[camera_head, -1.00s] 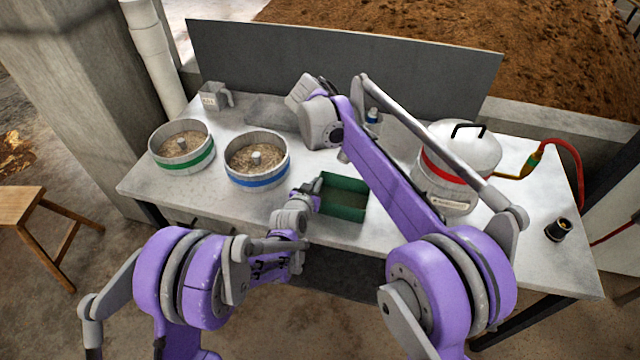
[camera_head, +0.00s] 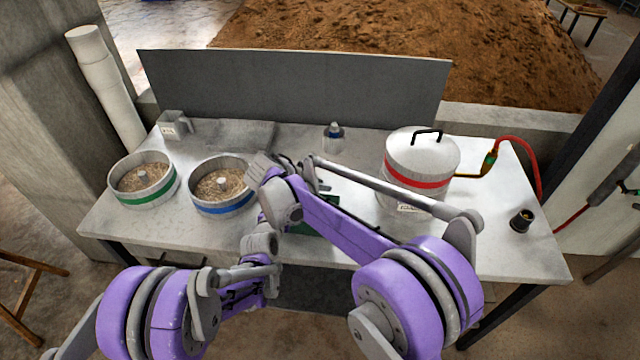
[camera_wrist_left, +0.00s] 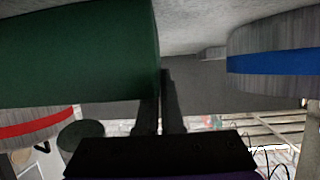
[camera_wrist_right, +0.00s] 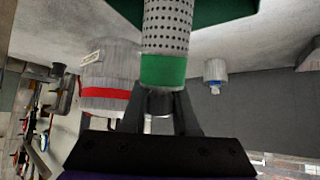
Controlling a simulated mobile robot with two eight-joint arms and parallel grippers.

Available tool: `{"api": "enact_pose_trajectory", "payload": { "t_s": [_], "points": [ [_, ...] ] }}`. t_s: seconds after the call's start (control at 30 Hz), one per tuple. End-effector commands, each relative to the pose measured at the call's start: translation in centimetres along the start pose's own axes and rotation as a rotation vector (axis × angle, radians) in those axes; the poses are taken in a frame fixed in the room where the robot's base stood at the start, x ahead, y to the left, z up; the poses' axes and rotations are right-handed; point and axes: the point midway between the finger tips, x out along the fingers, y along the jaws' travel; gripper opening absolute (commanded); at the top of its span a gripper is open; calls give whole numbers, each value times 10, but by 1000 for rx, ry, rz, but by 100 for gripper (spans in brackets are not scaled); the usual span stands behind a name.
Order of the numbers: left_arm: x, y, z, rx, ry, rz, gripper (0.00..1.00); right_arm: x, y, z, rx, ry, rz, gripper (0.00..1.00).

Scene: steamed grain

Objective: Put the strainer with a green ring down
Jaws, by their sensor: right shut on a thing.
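The strainer (camera_wrist_right: 166,28) is a grey perforated cylinder with a green ring (camera_wrist_right: 163,71). My right gripper (camera_wrist_right: 160,100) is shut on it at the ringed end in the right wrist view. The head view hides the strainer behind my right wrist (camera_head: 268,172). A green box (camera_head: 306,229) on the table is mostly covered by my right arm. It also shows beyond the strainer in the right wrist view (camera_wrist_right: 222,12). My left gripper (camera_wrist_left: 163,100) is beside the green box wall (camera_wrist_left: 75,50); whether its fingers pinch the wall is unclear.
Two round grain pans, one green-banded (camera_head: 150,192), one blue-banded (camera_head: 222,209), stand at the left. A lidded red-banded pot (camera_head: 420,163) is at the right.

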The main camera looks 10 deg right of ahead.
Motion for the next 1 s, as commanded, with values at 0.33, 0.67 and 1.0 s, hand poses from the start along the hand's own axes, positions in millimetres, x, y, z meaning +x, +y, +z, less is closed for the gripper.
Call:
{"api": "enact_pose_trajectory", "payload": {
  "t_s": [0.33, 0.67, 1.0],
  "points": [
    [0, 0, 0, 0, 0, 0, 0, 2, 0, 2, 0, 0, 0, 0],
    [0, 0, 0, 0, 0, 0, 0, 9, 0, 9, 0, 0, 0, 0],
    [0, 0, 0, 0, 0, 0, 0, 9, 0, 9, 0, 0, 0, 58]
  ]
}}
